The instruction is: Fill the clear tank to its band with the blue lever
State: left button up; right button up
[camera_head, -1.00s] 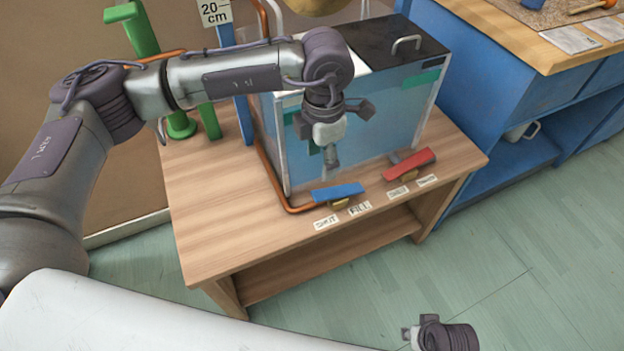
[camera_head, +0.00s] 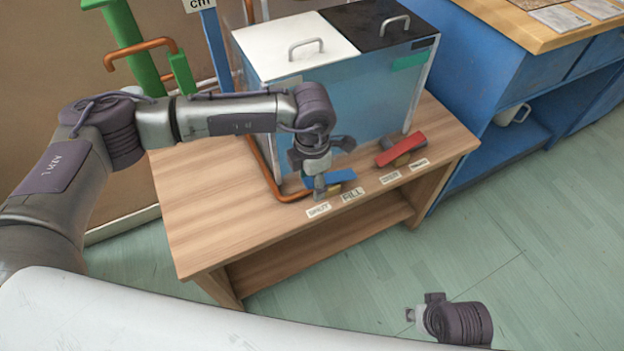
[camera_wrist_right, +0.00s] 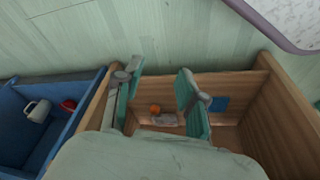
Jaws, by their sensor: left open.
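The clear tank (camera_head: 345,100) stands on the wooden table, with bluish sides. A green band (camera_head: 410,62) shows near its top right. The blue lever (camera_head: 343,176) is at the tank's front foot, above the SHUT label (camera_head: 319,210) and FILL label (camera_head: 352,195). My left gripper (camera_head: 320,187) is open and points down at the lever's left end, partly covering it; I cannot tell whether it touches. My right gripper (camera_head: 411,314) is low at the front, away from the table. In the right wrist view its fingers (camera_wrist_right: 160,72) stand apart with nothing between them.
A red lever (camera_head: 401,150) sits right of the blue one. A copper pipe (camera_head: 262,170) runs down the tank's left edge. White and black lids with handles cover the tank. A blue cabinet (camera_head: 480,130) stands at right, with a white mug (camera_head: 512,114) on its shelf. The floor in front is clear.

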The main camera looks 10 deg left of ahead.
aim_at(309, 199)
pick_arm(q)
grip_shut()
